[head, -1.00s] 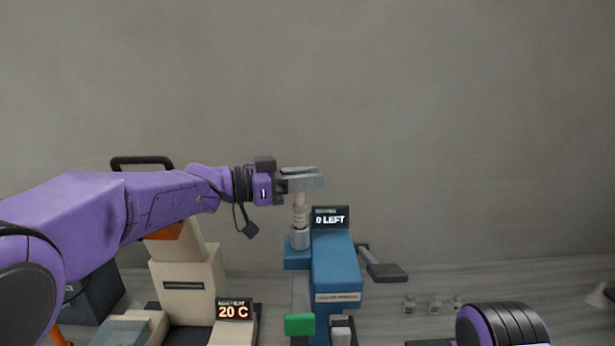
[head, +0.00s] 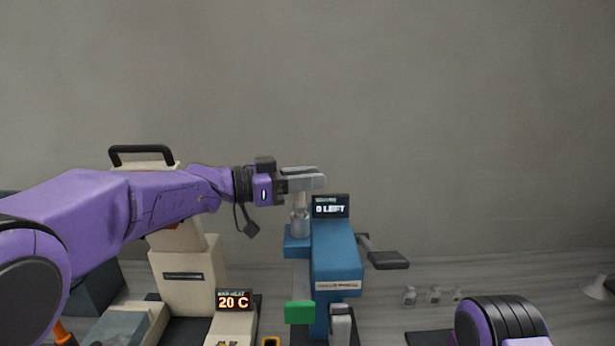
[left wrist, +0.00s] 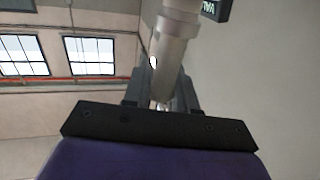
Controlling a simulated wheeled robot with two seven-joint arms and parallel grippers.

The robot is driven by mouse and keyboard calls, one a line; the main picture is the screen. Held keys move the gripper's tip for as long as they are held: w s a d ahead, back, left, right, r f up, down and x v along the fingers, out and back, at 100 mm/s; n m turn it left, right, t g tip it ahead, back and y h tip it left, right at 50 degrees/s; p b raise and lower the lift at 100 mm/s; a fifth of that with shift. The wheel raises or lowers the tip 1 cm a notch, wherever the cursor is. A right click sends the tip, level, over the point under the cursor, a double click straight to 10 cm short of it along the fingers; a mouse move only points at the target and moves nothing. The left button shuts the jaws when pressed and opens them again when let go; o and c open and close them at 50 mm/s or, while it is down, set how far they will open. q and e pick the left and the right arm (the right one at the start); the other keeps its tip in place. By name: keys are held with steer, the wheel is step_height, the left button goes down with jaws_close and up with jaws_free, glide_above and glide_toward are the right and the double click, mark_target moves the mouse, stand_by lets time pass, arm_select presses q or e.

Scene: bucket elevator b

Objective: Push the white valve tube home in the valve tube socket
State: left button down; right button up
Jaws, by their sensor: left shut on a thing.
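The white valve tube (head: 300,200) stands upright between my left gripper and the grey valve tube socket (head: 299,223) on the blue press (head: 335,262). Its lower end is in the socket mouth; how deep it sits is hidden. My left gripper (head: 308,181) is shut on the upper part of the tube, just above the socket. In the left wrist view, a pale cylinder (left wrist: 172,52) runs up from between the dark fingers (left wrist: 162,98). My right gripper is out of view.
A lit display (head: 331,207) stands on the press, close right of the tube. A dark lever (head: 388,260) juts out right. A cream machine (head: 184,275) showing 20 C stands left.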

arm_select(q)
steer(key=shift+f+b, duration=0.35)
steer(key=shift+f, duration=0.25)
steer(key=c, duration=0.8)
jaws_free()
steer(key=shift+f, duration=0.1)
steer(key=b+v, duration=0.4)
steer(key=v, duration=0.6)
steer(key=shift+s+a+b, duration=0.1)
steer(key=shift+a+b, duration=0.15)
steer(key=shift+b, duration=0.05)
